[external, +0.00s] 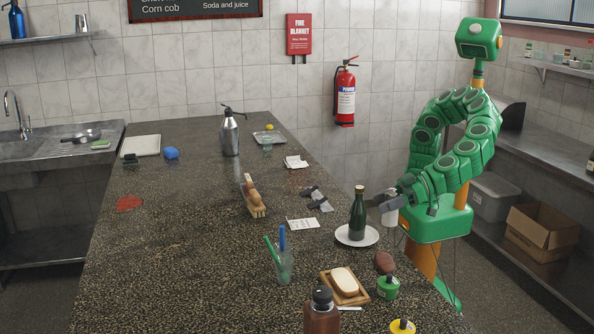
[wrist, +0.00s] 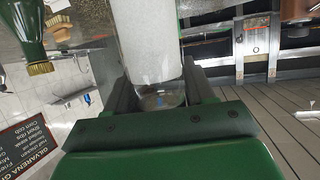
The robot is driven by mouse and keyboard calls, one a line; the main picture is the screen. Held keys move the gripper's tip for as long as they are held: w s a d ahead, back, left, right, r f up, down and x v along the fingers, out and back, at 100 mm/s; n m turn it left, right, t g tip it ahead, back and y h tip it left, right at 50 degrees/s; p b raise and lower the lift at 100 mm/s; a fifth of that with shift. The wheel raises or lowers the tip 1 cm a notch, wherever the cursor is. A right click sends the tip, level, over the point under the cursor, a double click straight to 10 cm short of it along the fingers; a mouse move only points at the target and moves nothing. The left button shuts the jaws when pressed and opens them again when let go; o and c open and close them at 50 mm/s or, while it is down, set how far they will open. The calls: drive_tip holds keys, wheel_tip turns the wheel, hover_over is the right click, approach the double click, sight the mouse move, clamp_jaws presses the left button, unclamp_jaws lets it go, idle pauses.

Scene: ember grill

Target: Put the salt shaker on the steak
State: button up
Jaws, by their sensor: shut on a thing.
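The salt shaker (external: 390,217) is a clear cylinder filled with white, held at the right edge of the counter in the external view. It also fills the upper middle of the wrist view (wrist: 147,40). My gripper (external: 388,202) is shut on it; in the wrist view the dark fingers (wrist: 160,98) sit on both sides of its lower part. A flat red piece (external: 128,204), which looks like the steak, lies on the left side of the counter, far from my gripper. A rounded brown lump (external: 384,262) lies near the right edge; I cannot tell what it is.
A green bottle (external: 358,215) on a white plate (external: 343,240) stands just left of my gripper. The counter around the red piece is clear.

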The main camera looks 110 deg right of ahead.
sight(394, 212)
wheel_tip(394, 212, down, 12)
drive_tip(key=shift+r, duration=0.15)
idle(0.5)
drive_tip(key=o, duration=1.2)
drive_tip(key=v, duration=0.3)
drive_tip(key=shift+s+r, duration=0.1)
drive_tip(key=shift+r, duration=0.2)
wheel_tip(394, 212, up, 5)
drive_tip(key=shift+f, duration=0.1)
drive_tip(key=shift+r, duration=0.8)
